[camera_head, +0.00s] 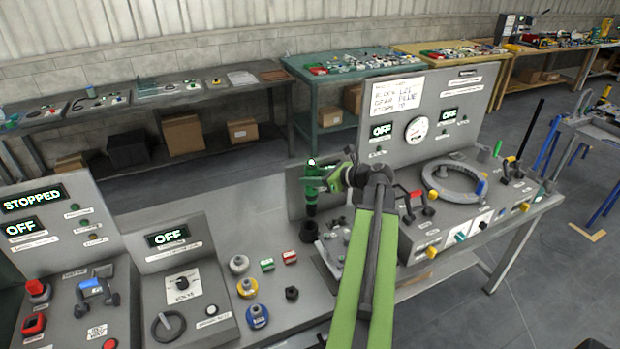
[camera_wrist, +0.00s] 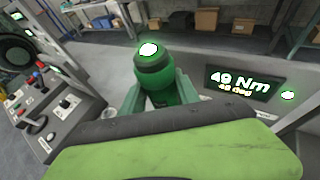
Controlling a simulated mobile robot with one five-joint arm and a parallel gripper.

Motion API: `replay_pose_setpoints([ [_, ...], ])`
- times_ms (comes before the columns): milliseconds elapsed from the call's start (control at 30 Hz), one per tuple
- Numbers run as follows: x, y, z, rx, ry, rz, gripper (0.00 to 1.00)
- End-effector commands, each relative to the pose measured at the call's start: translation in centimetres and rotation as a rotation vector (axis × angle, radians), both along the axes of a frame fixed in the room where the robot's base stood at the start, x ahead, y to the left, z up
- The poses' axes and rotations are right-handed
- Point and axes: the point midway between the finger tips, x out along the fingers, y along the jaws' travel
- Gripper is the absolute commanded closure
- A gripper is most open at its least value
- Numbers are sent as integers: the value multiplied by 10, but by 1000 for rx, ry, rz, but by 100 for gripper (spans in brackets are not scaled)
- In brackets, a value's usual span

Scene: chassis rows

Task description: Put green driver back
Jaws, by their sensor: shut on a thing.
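The green driver (camera_head: 311,186) stands roughly upright over the bench, with a lit green lamp on its top. In the wrist view the driver (camera_wrist: 168,82) shows its dark upper band and glowing cap between my fingers. My gripper (camera_head: 335,180) reaches in from the right and is shut on the driver's body. A black round piece (camera_head: 308,232) lies below the driver's lower end; I cannot tell whether they touch. A grey panel (camera_head: 294,188) stands just behind the driver.
To the right are a tall gauge panel (camera_head: 425,105) and a console with a grey ring (camera_head: 455,182) and levers. At left are consoles reading STOPPED (camera_head: 32,199) and OFF (camera_head: 172,237). Between stand knobs (camera_head: 247,287), small blocks and a black nut (camera_head: 292,293). Bare bench lies left of the driver.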

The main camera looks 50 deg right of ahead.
Motion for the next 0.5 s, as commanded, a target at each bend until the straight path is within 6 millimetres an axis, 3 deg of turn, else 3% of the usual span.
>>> replay_pose_setpoints([
  [167, 3, 3, -9, 0, -1, 5, 100],
  [500, 5, 5, -44, 1, -1, 9, 100],
])
